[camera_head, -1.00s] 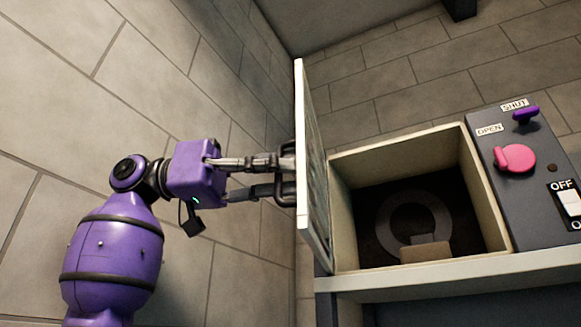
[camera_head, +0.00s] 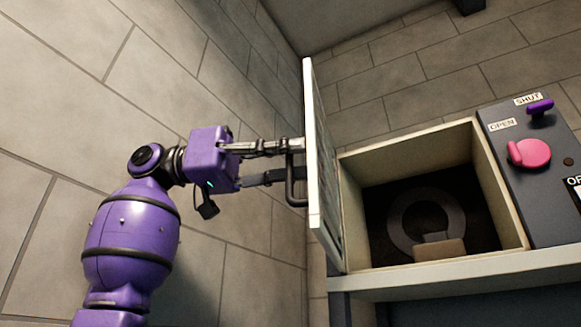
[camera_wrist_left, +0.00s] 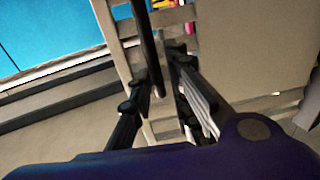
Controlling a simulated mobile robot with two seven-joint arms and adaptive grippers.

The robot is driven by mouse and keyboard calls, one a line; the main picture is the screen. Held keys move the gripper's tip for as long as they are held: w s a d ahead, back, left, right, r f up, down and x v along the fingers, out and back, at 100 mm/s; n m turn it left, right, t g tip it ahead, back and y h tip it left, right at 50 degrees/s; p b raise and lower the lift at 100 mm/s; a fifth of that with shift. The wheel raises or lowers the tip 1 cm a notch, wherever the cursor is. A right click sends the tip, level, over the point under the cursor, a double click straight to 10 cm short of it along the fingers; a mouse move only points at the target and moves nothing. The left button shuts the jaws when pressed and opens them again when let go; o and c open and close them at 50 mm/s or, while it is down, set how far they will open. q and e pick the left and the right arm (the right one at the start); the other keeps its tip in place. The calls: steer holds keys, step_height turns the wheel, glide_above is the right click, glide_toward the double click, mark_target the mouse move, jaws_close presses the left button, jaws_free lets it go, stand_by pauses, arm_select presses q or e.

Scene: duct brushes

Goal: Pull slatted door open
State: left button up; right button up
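The slatted door (camera_head: 315,150) stands swung open at the left side of the box (camera_head: 430,142), seen almost edge-on in the head view. Its dark bar handle (camera_head: 291,185) is on the face turned left, towards my left arm. My left gripper (camera_head: 288,162) is at the handle, with its two fingers spread apart. In the left wrist view the dark handle bar (camera_wrist_left: 148,45) runs between the fingers, with gaps visible, and the door's pale slats (camera_wrist_left: 112,35) lie behind. My right gripper is out of view.
The box opening is uncovered, with a dark ring (camera_head: 398,222) and a tan block (camera_head: 438,250) inside. A control panel (camera_head: 545,205) with a pink knob (camera_head: 530,153) and a purple lever (camera_head: 540,107) is to the right. A tiled wall (camera_head: 70,80) is at left.

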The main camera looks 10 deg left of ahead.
arm_select(q)
step_height(320, 180, up, 7)
steer(key=shift+s+r, duration=0.1)
steer(key=shift+c, duration=0.2)
